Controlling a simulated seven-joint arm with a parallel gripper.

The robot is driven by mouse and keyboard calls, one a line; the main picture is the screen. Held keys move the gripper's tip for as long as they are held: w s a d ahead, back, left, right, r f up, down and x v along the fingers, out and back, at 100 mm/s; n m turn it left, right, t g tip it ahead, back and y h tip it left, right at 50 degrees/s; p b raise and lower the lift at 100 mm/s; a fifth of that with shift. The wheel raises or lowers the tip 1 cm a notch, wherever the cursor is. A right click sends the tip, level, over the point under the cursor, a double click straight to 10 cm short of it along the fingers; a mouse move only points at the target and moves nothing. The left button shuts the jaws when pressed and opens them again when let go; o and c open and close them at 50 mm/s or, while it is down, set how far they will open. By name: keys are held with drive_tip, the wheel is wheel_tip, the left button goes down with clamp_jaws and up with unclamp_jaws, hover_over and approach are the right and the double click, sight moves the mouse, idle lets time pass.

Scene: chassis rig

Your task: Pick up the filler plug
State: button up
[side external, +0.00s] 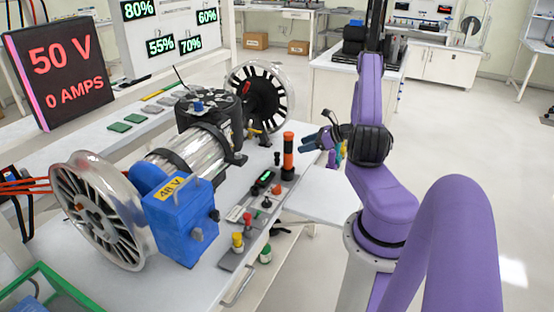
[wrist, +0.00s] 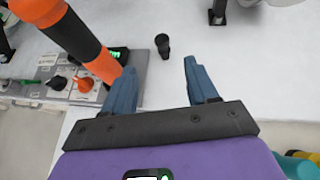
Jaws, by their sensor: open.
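A small black plug-like piece, which I take to be the filler plug (wrist: 162,46), stands on the white bench top in the wrist view. It shows just beyond my fingertips, between their two lines. In the side view a small dark piece (side external: 277,158) beside the orange and black cylinder appears to be the same thing. My gripper (wrist: 159,67) is open, its blue fingers apart with nothing between them. In the side view my gripper (side external: 309,142) is right of the cylinder, fingers pointing left.
The orange and black cylinder (wrist: 78,38) stands close to my left finger in the wrist view and overlaps its tip there. A panel with knobs (wrist: 62,88) lies at left. The motor rig with its wheels (side external: 100,205) and blue 48 V box (side external: 182,222) fills the bench's left.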

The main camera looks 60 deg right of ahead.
sight(278, 153)
drive_tip(key=x, duration=1.5)
drive_tip(key=shift+w+d, duration=0.1)
drive_tip(key=shift+d, duration=0.05)
drive_tip(key=c, duration=1)
